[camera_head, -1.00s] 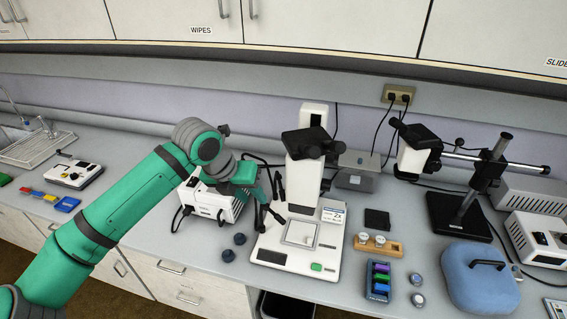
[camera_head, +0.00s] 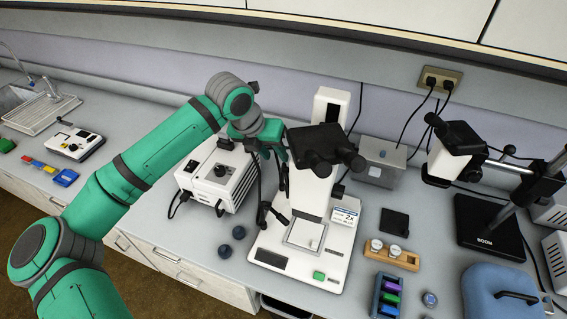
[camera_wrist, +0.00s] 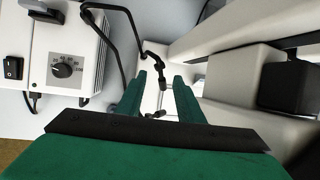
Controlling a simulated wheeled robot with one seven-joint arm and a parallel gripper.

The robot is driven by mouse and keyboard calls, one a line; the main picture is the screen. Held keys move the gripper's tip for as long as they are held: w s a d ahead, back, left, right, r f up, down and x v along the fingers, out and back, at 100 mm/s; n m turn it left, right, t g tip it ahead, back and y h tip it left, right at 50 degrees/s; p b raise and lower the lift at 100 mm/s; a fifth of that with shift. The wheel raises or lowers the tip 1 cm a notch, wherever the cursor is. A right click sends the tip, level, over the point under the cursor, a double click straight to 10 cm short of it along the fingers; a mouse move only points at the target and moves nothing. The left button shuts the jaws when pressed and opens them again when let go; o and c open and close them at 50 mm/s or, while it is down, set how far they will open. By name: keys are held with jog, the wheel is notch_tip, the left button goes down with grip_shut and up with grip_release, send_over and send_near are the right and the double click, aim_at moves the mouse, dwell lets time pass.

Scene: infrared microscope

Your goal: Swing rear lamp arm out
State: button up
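The white microscope (camera_head: 310,190) with black eyepieces stands on the bench. The lamp box (camera_head: 217,178), white with a dial, is to its left and also shows in the wrist view (camera_wrist: 62,65). Thin black lamp arms run from the box toward the stage. The front one (camera_head: 262,212) ends low beside the base. The rear one (camera_head: 283,180) runs close to the column, partly hidden by my gripper. My green gripper (camera_head: 272,150) is above them, left of the eyepieces. In the wrist view, my gripper (camera_wrist: 156,88) is open, with a black lamp end (camera_wrist: 155,65) showing between and beyond the fingertips; contact cannot be told.
The microscope column and eyepieces are close on the gripper's right. Two dark knobs (camera_head: 231,241) lie on the bench left of the base. A grey box (camera_head: 380,163) stands behind right. A wooden holder (camera_head: 391,255) with jars is at right.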

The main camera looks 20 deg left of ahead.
aim_at(285, 169)
jog(key=x, duration=0.6)
jog(key=shift+s+f, duration=0.1)
jog(key=shift+f, duration=0.35)
jog(key=shift+x, duration=0.85)
jog(key=shift+d, duration=0.1)
grip_shut()
